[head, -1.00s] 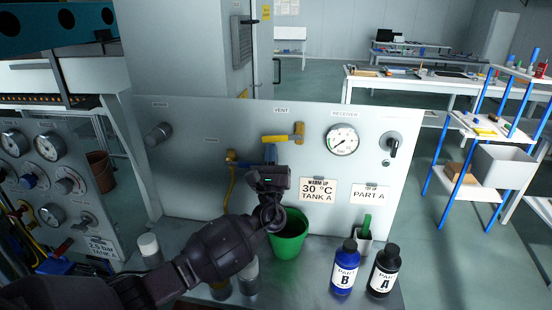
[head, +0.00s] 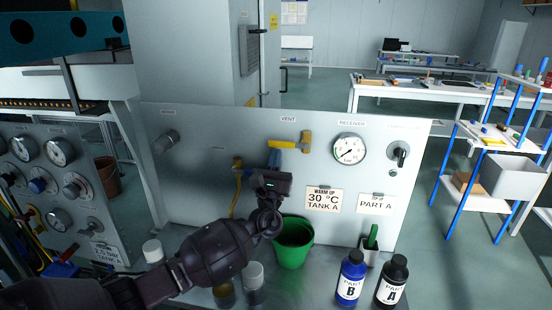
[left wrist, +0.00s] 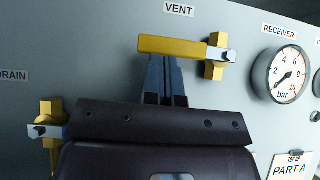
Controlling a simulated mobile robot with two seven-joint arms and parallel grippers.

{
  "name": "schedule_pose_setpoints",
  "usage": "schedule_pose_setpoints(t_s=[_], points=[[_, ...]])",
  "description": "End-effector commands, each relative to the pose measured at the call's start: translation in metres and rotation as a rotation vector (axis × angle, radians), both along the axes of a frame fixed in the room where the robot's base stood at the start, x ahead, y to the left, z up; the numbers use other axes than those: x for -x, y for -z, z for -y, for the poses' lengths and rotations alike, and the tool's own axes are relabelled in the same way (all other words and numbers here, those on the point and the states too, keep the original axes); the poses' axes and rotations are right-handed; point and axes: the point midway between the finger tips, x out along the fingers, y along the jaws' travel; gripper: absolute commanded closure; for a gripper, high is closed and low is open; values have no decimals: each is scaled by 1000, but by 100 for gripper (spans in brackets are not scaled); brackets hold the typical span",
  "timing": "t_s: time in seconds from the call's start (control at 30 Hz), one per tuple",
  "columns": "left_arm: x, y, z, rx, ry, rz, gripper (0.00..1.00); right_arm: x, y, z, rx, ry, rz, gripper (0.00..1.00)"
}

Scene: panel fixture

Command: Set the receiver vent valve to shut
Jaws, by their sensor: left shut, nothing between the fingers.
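The vent valve has a yellow lever handle (head: 284,145) on a brass body (head: 306,142), under the VENT label on the grey panel. The handle lies about level, pointing left from the body. In the left wrist view the handle (left wrist: 172,46) spans the upper middle, with the brass body (left wrist: 215,56) at its right end. My left gripper (head: 273,158) is shut and empty, its blue fingers (left wrist: 165,60) pointing up just under the handle's middle. I cannot tell whether the fingertips touch it. My right gripper is not in view.
The receiver gauge (head: 349,149) and a black knob (head: 401,152) are to the right. A green bucket (head: 294,245), blue bottle B (head: 350,280) and black bottle A (head: 391,283) stand below.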

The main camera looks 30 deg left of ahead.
Motion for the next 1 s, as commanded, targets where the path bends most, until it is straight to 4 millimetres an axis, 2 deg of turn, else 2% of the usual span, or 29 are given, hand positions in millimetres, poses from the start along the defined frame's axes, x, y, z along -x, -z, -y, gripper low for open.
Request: schedule_pose_setpoints(t_s=[0.43,0.77,0.87,1.0], points=[[40,45,10,0,0,-4,100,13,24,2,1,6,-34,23],[51,53,13,2,0,-2,100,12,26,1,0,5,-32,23],[55,57,10,51,8,-9,100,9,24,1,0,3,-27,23],[75,76,-5,284,34,-34,100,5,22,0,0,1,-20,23]])
